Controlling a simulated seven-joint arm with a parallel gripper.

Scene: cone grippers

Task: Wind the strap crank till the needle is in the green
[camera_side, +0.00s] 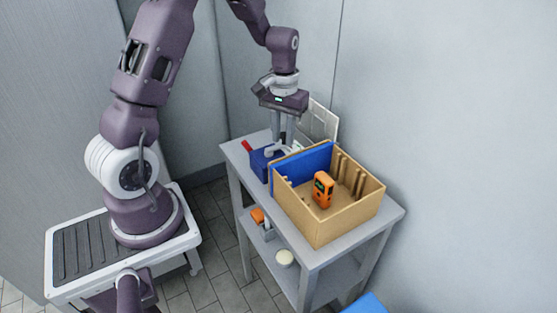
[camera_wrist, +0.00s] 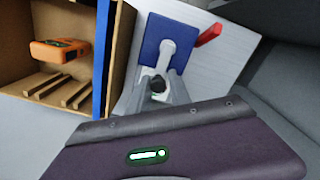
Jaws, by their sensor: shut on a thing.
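The strap crank is a pale grey arm (camera_wrist: 167,55) on a blue block (camera_wrist: 150,36); it ends in a dark knob (camera_wrist: 157,84). In the side view the blue block (camera_side: 259,168) stands on the table, left of the wooden crate. My gripper (camera_side: 282,142) points down over the block. In the wrist view my gripper (camera_wrist: 160,92) is shut on the crank's knob end, and its fingers partly hide it. I cannot make out a needle or a green zone in either view.
A wooden crate (camera_side: 318,232) with a blue side panel (camera_side: 305,168) stands close right of the crank. An orange device (camera_side: 323,189) is in it. A red handle (camera_side: 247,147) sticks out by the block. A pale panel (camera_side: 318,122) stands behind. The lower shelf holds small items.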

